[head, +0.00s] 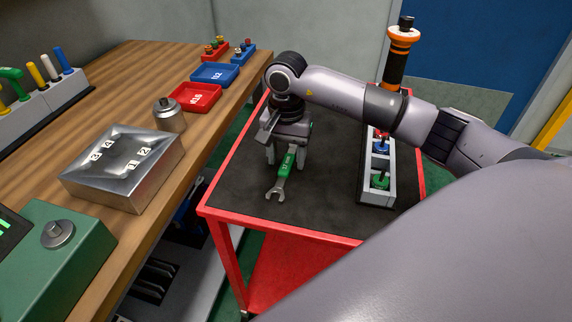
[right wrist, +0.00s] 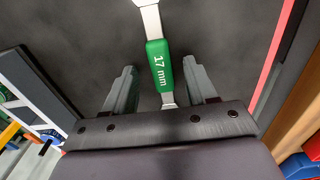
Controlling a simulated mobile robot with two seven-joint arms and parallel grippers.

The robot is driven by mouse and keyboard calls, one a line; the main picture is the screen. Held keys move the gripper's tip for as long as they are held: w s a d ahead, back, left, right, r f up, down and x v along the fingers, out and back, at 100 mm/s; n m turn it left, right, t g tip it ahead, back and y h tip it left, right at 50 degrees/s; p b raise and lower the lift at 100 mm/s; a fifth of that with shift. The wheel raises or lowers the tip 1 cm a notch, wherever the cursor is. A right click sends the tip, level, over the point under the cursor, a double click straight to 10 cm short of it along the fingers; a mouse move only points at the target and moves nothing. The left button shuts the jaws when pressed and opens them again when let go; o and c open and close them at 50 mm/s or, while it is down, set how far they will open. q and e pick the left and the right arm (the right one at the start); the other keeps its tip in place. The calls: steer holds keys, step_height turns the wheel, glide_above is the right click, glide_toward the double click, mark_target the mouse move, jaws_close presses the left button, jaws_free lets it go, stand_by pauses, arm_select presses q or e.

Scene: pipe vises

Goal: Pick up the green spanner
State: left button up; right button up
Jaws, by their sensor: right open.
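The green spanner (head: 284,172) lies on the dark top of the red cart (head: 322,232), its open metal jaw toward the cart's front edge. In the right wrist view the spanner (right wrist: 160,66) has a green grip marked "17 mm". My right gripper (head: 287,160) is over the spanner's rear part, one finger on each side. In the right wrist view my right gripper (right wrist: 163,85) is open, with the spanner between its fingers and a gap on both sides. The spanner's far end is hidden by the gripper body. My left gripper is not in view.
A grey rack (head: 375,190) with coloured items stands on the cart's right side. The wooden bench (head: 110,85) at left holds a metal block (head: 125,165), a green box (head: 75,262), red trays and a blue tray (head: 214,74). Bare cart top lies around the spanner.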

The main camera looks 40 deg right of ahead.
mark_target(286, 164)
steer(key=shift+f, duration=0.55)
jaws_close()
step_height(286, 164, up, 20)
steer(key=p, duration=0.1)
stand_by(0.4)
